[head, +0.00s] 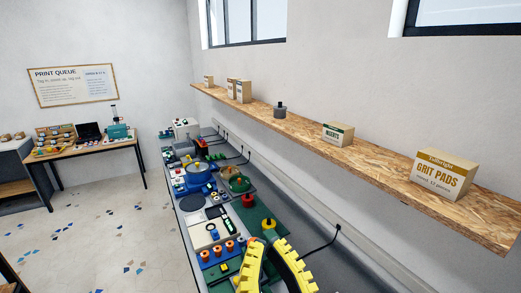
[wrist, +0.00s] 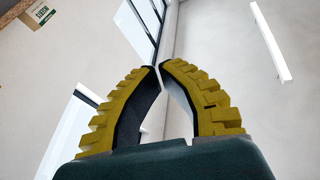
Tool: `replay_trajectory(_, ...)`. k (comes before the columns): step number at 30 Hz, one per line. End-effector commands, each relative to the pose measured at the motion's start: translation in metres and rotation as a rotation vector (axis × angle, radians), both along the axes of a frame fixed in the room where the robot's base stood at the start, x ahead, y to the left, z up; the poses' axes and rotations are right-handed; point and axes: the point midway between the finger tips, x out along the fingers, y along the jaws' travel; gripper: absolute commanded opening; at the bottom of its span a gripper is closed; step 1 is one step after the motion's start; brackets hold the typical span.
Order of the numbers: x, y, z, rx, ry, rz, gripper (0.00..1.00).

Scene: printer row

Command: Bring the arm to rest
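My gripper (head: 269,241) is at the bottom of the head view, in front of the long bench. Its two toothed yellow fingers curve inward and their tips come together. In the wrist view my gripper (wrist: 158,66) also shows the tips meeting or almost meeting, with nothing held between them.
The grey bench (head: 185,232) carries printers, trays and small coloured parts close to my gripper. A wooden shelf (head: 400,176) with a grit pads box (head: 441,176) runs along the right wall. Open floor (head: 95,235) lies left, with a side table (head: 85,151) beyond.

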Motion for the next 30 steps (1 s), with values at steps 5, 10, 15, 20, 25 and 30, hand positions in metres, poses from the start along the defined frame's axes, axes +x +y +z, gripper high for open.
replay_trajectory(5, -0.038, -0.055, 0.048, -0.175, -0.101, -0.305, 0.00)
replay_trajectory(10, -0.037, -0.055, 0.108, -0.160, -0.096, -0.297, 0.00)
replay_trajectory(15, -0.037, -0.055, 0.150, -0.152, -0.092, -0.293, 0.00)
replay_trajectory(20, -0.036, -0.055, 0.155, -0.150, -0.091, -0.292, 0.00)
replay_trajectory(25, -0.036, -0.055, 0.139, -0.155, -0.091, -0.293, 0.00)
replay_trajectory(30, -0.036, -0.055, 0.081, -0.157, -0.091, -0.294, 0.00)
